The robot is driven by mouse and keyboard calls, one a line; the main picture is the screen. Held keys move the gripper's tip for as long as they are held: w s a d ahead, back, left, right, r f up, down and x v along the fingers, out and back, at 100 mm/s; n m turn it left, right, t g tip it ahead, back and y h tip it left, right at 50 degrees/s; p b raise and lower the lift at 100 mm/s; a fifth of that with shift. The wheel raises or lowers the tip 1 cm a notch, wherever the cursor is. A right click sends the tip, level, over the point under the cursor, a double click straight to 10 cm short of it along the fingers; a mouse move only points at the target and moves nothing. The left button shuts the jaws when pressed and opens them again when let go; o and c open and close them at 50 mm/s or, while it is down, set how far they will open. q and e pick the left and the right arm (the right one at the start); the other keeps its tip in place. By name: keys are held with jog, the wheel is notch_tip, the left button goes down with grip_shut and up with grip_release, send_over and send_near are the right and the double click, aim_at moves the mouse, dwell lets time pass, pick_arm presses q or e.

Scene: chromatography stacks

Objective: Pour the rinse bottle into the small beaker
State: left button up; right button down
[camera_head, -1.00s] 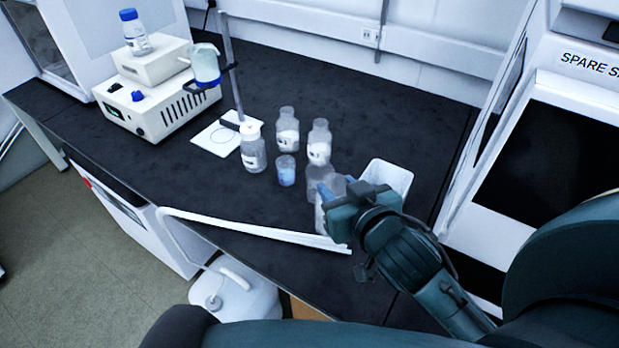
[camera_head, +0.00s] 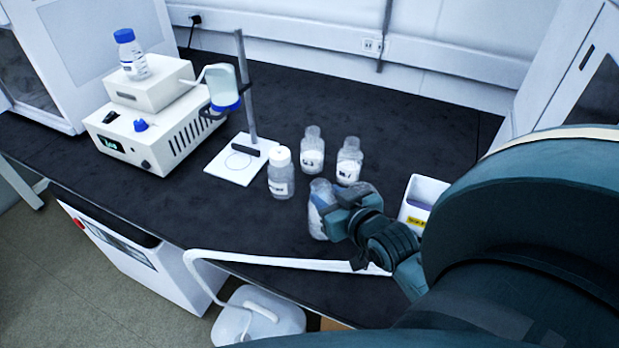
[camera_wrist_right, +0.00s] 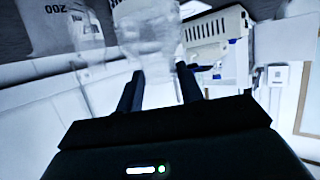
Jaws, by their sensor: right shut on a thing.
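My right gripper (camera_head: 340,212) is shut on a clear bottle (camera_head: 319,198), taken to be the rinse bottle, low over the front right of the bench. The held bottle looks near upright; I cannot tell its exact tilt or whether it touches the bench. In the right wrist view, the clear bottle (camera_wrist_right: 148,35) shows blurred between and beyond the fingers. The small beaker cannot be made out in the head view now; a bluish tint shows around the held bottle, which likely covers it. My left gripper is not in view.
A white-capped bottle (camera_head: 281,173) and two clear labelled bottles (camera_head: 312,151) (camera_head: 348,161) stand close behind. A white bin (camera_head: 425,192) is right of the gripper. A stand (camera_head: 246,90) and white instrument (camera_head: 160,130) are at left. The bench (camera_head: 230,215) is clear at front left.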

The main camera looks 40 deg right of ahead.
aim_at(329, 187)
jog(key=shift+w+d, duration=0.1)
jog(key=shift+w, duration=0.15)
jog(key=shift+w+d+r+p, duration=0.2)
jog(key=shift+p, duration=0.5)
jog(key=shift+w+d+r+m+g+p, duration=0.3)
jog(key=shift+g+p, duration=0.3)
jog(key=shift+p, duration=0.25)
jog(key=shift+w+d+g+y+p, duration=0.3)
jog(key=shift+w+y+p, duration=0.1)
jog(key=shift+p, duration=0.15)
jog(key=shift+w+d+m+g+p, duration=0.25)
jog(key=shift+w+m+g+p, duration=0.1)
jog(key=shift+w+g, duration=0.15)
jog(key=shift+w+d+y, duration=0.1)
jog(key=shift+w+y, duration=0.05)
jog(key=shift+y, duration=0.15)
jog(key=shift+f+g, duration=0.2)
jog(key=shift+g, duration=0.1)
jog(key=shift+p, duration=0.4)
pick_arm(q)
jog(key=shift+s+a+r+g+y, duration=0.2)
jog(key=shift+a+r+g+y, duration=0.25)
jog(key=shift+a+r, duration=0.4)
